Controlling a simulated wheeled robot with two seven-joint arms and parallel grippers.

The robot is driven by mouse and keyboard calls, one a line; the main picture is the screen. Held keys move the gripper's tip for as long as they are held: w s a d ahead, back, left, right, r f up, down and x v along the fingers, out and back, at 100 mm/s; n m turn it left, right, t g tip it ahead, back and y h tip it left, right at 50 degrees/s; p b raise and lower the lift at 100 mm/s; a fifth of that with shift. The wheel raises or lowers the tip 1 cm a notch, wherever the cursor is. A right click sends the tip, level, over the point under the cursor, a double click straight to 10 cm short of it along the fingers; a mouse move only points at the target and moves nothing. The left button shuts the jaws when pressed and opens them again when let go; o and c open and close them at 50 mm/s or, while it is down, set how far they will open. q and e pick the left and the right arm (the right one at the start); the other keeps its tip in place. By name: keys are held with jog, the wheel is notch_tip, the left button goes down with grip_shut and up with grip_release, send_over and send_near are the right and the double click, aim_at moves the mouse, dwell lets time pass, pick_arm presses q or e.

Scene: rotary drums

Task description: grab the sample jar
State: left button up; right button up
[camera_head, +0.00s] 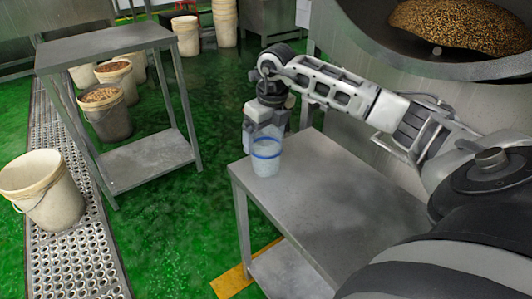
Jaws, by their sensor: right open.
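The sample jar (266,165) is a small translucent container with a blue band near its top. It stands upright at the far left corner of the grey metal table (330,200). My right arm reaches in from the right, and my right gripper (264,142) points down at the jar. The gripper is open, with its fingers at or just behind the jar's rim. The fingertips are partly hidden, so I cannot tell whether they touch the jar. My left gripper is not in view.
The rest of the near tabletop is clear. A second metal table (105,45) stands at the left, with several white buckets around it, one (43,190) on the perforated floor strip (75,265). A large drum (430,50) filled with grains is at the upper right. Green floor lies between the tables.

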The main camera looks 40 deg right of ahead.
aim_at(265, 143)
jog(key=f, duration=0.3)
jog(key=shift+w, duration=0.25)
jog(key=c, duration=1.1)
jog(key=shift+r, duration=0.15)
